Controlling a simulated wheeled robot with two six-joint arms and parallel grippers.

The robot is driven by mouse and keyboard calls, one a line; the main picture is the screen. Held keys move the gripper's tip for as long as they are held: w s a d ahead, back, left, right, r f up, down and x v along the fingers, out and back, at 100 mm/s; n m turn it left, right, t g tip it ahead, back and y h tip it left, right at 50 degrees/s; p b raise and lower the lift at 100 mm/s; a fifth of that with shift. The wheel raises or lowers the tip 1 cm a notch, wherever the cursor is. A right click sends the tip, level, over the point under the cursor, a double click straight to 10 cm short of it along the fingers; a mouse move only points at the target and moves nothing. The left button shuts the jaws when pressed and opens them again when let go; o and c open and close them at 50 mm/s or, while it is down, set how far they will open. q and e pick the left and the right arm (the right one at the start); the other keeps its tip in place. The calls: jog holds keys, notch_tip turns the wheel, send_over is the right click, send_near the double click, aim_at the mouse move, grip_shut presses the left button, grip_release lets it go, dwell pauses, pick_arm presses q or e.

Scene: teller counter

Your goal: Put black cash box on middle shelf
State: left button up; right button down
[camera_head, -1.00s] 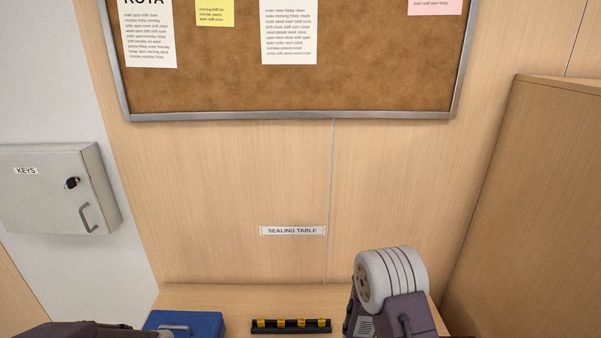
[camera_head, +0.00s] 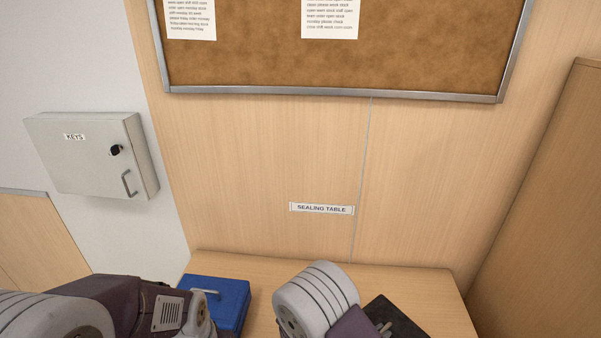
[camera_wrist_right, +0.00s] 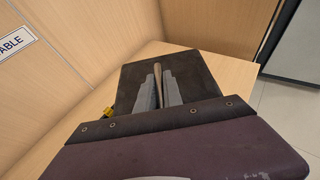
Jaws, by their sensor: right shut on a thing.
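The black cash box (camera_head: 402,318) is at the bottom of the head view, on or just above the table; I cannot tell which. It also shows in the right wrist view (camera_wrist_right: 128,88), with its handle upright between my fingers. My right gripper (camera_wrist_right: 160,88) is shut on that handle; in the head view the gripper (camera_head: 385,328) is partly cut off over the box. My left arm comes in at the lower left, but its fingers are not seen. No shelf is in view.
A blue box (camera_head: 228,297) with a handle stands on the wooden sealing table (camera_head: 420,283), close to my left arm. A yellow-marked item (camera_wrist_right: 108,112) lies beside the cash box. A wooden cabinet side (camera_head: 545,200) rises at right. A grey key cabinet (camera_head: 90,155) hangs at left.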

jog(key=shift+w+a+f+n+t, duration=0.1)
jog(key=shift+a+f+n+t, duration=0.15)
jog(key=shift+a+t, duration=0.2)
dwell(0.8)
